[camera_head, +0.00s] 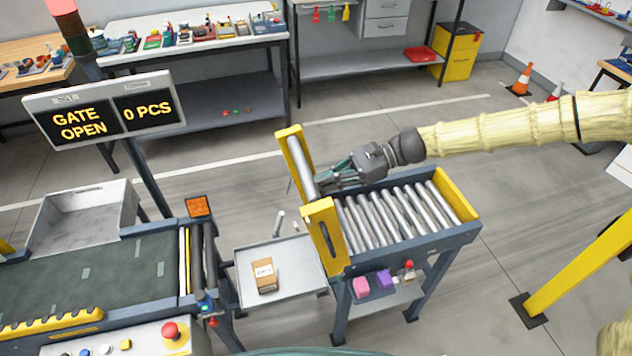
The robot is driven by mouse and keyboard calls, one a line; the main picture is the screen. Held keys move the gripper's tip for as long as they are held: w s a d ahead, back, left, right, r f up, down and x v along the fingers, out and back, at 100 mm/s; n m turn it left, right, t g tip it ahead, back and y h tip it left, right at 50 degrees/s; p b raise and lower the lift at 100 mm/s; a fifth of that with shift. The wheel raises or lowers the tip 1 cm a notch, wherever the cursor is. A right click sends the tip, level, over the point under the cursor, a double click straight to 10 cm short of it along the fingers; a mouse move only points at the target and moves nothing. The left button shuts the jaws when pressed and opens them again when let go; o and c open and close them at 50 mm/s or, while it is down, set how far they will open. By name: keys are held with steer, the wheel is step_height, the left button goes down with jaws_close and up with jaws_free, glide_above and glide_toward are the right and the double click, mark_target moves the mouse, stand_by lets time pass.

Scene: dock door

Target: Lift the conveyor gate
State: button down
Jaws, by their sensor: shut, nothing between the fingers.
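The conveyor gate (325,226) is at the left end of the roller table, with two yellow side plates and a grey roller section between them. It stands up steeply at that end; its exact angle is hard to tell. My gripper (324,180) is shut and empty, reaching in from the right over the rollers. Its fingertips are at the gate's inner side, between the yellow plates; I cannot tell whether they touch it. The display (105,108) reads "GATE OPEN" and "0 PCS".
A gap separates the gate from the belt conveyor (95,268). A grey tray (301,252) below the gap holds a cardboard box (264,275). The roller table (400,253) has small coloured items on its lower shelf. A yellow post (580,262) stands at the right.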

steer(key=b+v, duration=0.4)
steer(key=v, duration=0.5)
steer(key=shift+d+r, duration=0.3)
steer(key=shift+r, duration=0.15)
